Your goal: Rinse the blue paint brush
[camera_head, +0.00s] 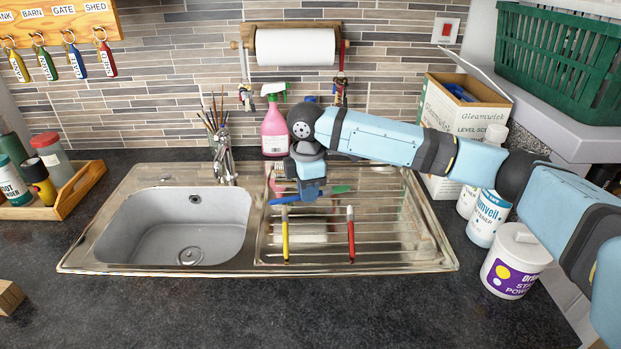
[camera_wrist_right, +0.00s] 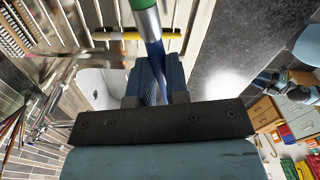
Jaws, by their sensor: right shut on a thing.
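My right gripper (camera_head: 306,195) is above the back of the ribbed drainer (camera_head: 390,225), right of the sink bowl (camera_head: 185,222). It is shut on the blue paint brush (camera_head: 283,200), held roughly level with its blue handle end pointing left and its green tip right. In the right wrist view, the brush (camera_wrist_right: 151,40) runs up from between the jaws, with a silver ferrule and green at the top. The metal tap (camera_head: 224,160) stands behind the bowl; I cannot see any water running. My left gripper is not in view.
A yellow brush (camera_head: 285,238) and a red brush (camera_head: 350,238) lie on the drainer. A pink spray bottle (camera_head: 274,130) stands behind. Tubs and bottles (camera_head: 515,262) stand right of the sink, a wooden tray (camera_head: 80,190) left. The bowl is empty.

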